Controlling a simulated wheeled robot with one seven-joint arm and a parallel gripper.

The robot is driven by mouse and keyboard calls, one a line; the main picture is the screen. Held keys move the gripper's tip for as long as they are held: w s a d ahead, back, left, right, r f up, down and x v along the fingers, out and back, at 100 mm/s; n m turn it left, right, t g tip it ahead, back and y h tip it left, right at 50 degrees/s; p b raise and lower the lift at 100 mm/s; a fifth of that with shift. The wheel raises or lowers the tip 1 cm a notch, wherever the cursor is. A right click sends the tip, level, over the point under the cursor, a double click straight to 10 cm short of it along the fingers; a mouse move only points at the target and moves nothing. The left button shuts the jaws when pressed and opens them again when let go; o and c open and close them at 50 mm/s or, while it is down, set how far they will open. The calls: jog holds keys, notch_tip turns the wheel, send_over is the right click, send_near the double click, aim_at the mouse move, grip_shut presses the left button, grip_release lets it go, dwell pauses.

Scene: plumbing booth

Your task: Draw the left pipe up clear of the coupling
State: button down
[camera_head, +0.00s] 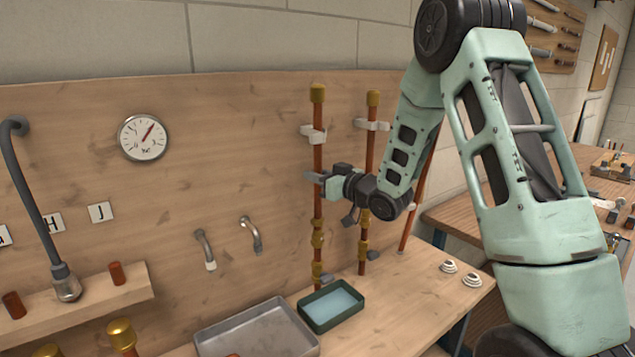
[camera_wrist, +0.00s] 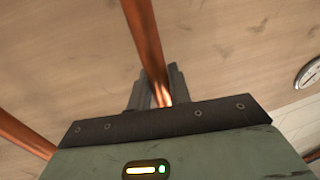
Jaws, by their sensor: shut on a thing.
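The left pipe (camera_head: 318,155) is copper, upright against the wooden wall panel, with a brass cap on top and a white clip partway up. Brass fittings, including the coupling (camera_head: 317,240), sit low on its line. At this size I cannot tell whether the pipe's lower end is inside the coupling. My gripper (camera_head: 317,177) is shut on the left pipe below the white clip. In the wrist view the pipe (camera_wrist: 144,40) runs between the jaws (camera_wrist: 155,90). The right pipe (camera_head: 371,140) stands just to the right, partly behind my wrist.
A green tray (camera_head: 304,320) with pale blue contents and a grey metal tray (camera_head: 203,340) lie on the bench below. A slanting copper pipe (camera_head: 413,215) is right of the pipes. A gauge (camera_head: 142,137) and two bent spouts (camera_head: 203,248) are on the panel to the left.

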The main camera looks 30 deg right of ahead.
aim_at(321, 163)
jog(key=shift+r, duration=1.9)
jog(key=c, duration=1.3)
grip_release()
jog(key=shift+f, duration=0.1)
jog(key=shift+s+d, duration=0.1)
jog(key=shift+s, duration=0.05)
jog(key=b+v, duration=0.4)
jog(key=v, duration=1.3)
